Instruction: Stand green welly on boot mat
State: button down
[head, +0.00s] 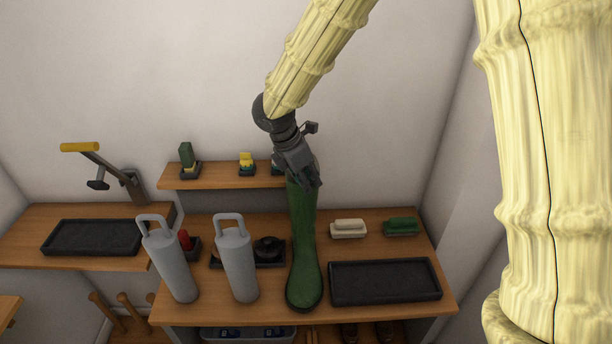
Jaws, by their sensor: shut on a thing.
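The green welly (303,245) is upright at the middle of the bench, with its toe towards me. My gripper (308,183) is shut on its upper rim from above. I cannot tell whether the sole touches the bench. A black, shallow-rimmed mat (385,282) lies empty on the bench, just right of the welly's foot. The picture does not show which one is the boot mat. The welly's top edge is partly hidden by my gripper.
Two grey cylinders with loop handles (172,265) (237,262) stand left of the welly. Behind them is a dark tray (270,254) with a round black item. Cream (348,228) and green (401,226) brushes lie behind the right mat. A shelf (220,178) holds small items.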

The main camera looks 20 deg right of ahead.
dwell(0.3)
jog(key=c, duration=1.6)
grip_release()
jog(key=shift+f, duration=0.1)
jog(key=shift+c, duration=0.2)
jog(key=shift+o, duration=1.3)
